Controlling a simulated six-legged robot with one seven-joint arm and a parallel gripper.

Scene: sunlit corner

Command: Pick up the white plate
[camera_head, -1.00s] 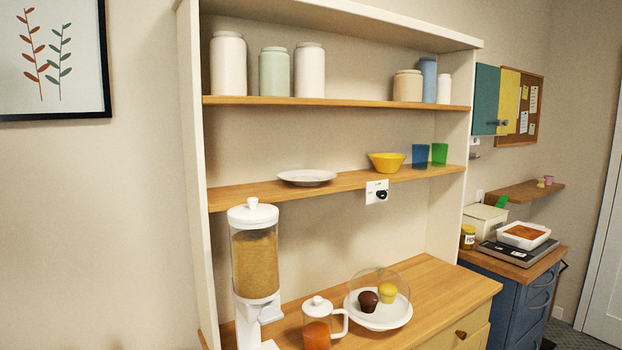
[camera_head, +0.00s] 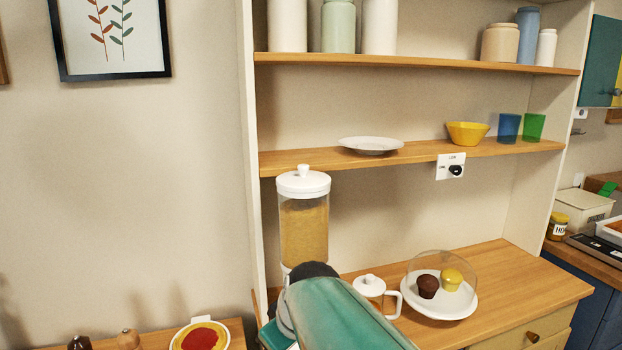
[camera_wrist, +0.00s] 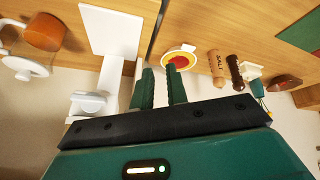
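A white plate (camera_head: 371,146) lies flat and empty on the middle wooden shelf (camera_head: 300,160), left of a yellow bowl. It does not show in the wrist view. My gripper (camera_wrist: 161,78) shows in the wrist view with its two dark green fingers apart and nothing between them. The wrist view looks past the fingers at the lower counters, well away from the plate. In the head view only my teal arm shows, low in the middle; the fingers are hidden.
The yellow bowl (camera_head: 467,133), a blue cup (camera_head: 508,128) and a green cup (camera_head: 534,127) share the shelf. Jars stand on the shelf above. A cereal dispenser (camera_head: 303,225) stands below the plate, near a glass pot (camera_head: 369,287) and domed muffins (camera_head: 440,285).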

